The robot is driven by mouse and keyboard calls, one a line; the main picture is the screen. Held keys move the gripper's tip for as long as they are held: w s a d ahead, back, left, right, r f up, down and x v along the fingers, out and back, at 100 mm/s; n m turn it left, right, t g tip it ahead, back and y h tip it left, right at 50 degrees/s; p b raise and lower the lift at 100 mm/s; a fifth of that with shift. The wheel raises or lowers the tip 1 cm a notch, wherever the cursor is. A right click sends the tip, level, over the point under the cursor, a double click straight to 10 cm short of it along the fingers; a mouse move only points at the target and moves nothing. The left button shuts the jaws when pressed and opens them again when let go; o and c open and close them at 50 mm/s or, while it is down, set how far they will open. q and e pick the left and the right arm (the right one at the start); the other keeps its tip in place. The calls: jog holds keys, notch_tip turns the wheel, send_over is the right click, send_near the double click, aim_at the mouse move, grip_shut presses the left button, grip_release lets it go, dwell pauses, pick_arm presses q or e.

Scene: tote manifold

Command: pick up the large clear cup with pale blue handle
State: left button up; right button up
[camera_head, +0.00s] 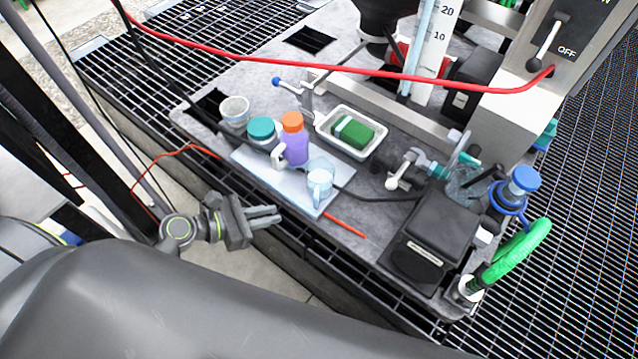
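The clear cup with a pale blue handle (320,180) stands upright at the right end of a pale flat tray (258,170) on the grey worktop. Its handle faces toward me. My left gripper (272,215) is to the left of the cup and nearer to me, beyond the worktop's near edge. Its two fingers point right with a narrow gap between them, and nothing is between them. It does not touch the cup. My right gripper is not in view.
Close by the cup stand a purple bottle with orange cap (294,145) and a teal-lidded jar (262,132). A white tray with a green block (354,132) lies behind. A black box (434,243) stands right. A red hose (330,69) crosses above.

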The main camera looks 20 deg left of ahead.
pick_arm(q)
jog(key=b, duration=0.2)
send_near(322, 209)
jog(key=w+d+r, duration=0.1)
jog(key=w+d, duration=0.2)
jog(key=x, duration=0.5)
jog(key=shift+w+d+r+b, duration=0.15)
jog(key=shift+d+r+b, duration=0.05)
jog(key=shift+r+b, duration=0.2)
grip_shut()
jog(key=shift+r, duration=0.15)
